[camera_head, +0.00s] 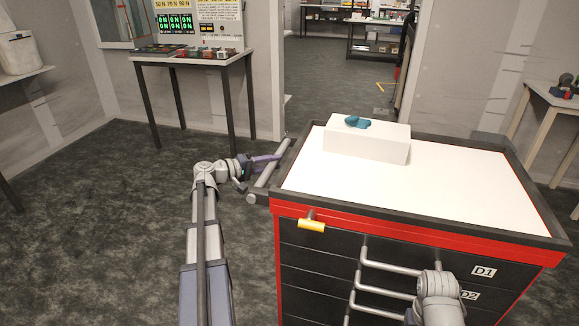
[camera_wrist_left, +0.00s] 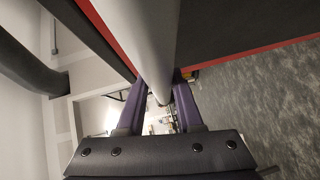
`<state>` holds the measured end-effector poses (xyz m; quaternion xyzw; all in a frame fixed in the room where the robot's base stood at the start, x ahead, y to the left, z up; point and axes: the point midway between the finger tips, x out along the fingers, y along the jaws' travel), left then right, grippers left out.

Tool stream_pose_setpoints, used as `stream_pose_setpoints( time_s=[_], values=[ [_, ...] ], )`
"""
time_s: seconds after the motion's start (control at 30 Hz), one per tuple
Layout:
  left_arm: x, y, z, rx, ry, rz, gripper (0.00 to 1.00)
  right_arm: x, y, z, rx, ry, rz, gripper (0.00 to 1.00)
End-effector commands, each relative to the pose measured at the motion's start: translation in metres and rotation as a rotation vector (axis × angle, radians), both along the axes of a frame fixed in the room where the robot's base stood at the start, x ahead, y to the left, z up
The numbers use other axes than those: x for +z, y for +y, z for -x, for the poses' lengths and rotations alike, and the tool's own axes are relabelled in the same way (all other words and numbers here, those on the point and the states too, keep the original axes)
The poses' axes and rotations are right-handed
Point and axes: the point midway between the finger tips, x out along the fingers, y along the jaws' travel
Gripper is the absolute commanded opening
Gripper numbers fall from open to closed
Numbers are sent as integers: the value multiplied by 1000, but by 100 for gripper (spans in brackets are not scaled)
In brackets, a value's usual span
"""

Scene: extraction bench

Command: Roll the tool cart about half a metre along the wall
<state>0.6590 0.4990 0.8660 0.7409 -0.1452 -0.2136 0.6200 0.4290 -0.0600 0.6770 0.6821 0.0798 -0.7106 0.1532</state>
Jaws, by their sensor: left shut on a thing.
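The tool cart (camera_head: 420,228) is red and black with a white top and dark rim. It stands at the right in the head view, drawers facing me. A grey push bar (camera_head: 265,174) runs along its left side. My left gripper (camera_head: 276,157) reaches in from the left and is shut on this bar, near its far part. In the left wrist view the bar (camera_wrist_left: 139,35) passes between the purple fingers of my left gripper (camera_wrist_left: 160,90). Part of my right arm shows low in front of the drawers; its gripper is not visible.
A white block (camera_head: 365,145) with a teal object (camera_head: 357,122) sits on the cart top. A yellow-handled latch (camera_head: 311,225) is on the front. A bench (camera_head: 190,60) stands at the back left, another table (camera_head: 555,98) at the right. Floor (camera_head: 100,200) left of the cart is clear.

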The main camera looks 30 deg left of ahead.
Motion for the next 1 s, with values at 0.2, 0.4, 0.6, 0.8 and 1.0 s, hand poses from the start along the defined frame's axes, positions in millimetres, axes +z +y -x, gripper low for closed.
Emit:
stream_pose_setpoints(
  time_s=[0.2, 0.4, 0.6, 0.8, 1.0],
  values=[
    [-1, 26, 4, -5, 2, -2, 0, 0, 0, 0, 0, 0, 0, 57],
    [-1, 38, 8, -9, 2, -1, 0, 0, 0, 0, 0, 0, 0, 57],
    [-1, 44, 10, -10, 2, -1, 0, 0, 0, 0, 0, 0, 0, 57],
    [-1, 46, 11, -6, 2, -1, 0, 0, 0, 0, 0, 0, 0, 57],
    [-1, 47, 11, -2, 1, -1, 36, 0, 0, 0, 0, 0, 0, 57]
  ],
)
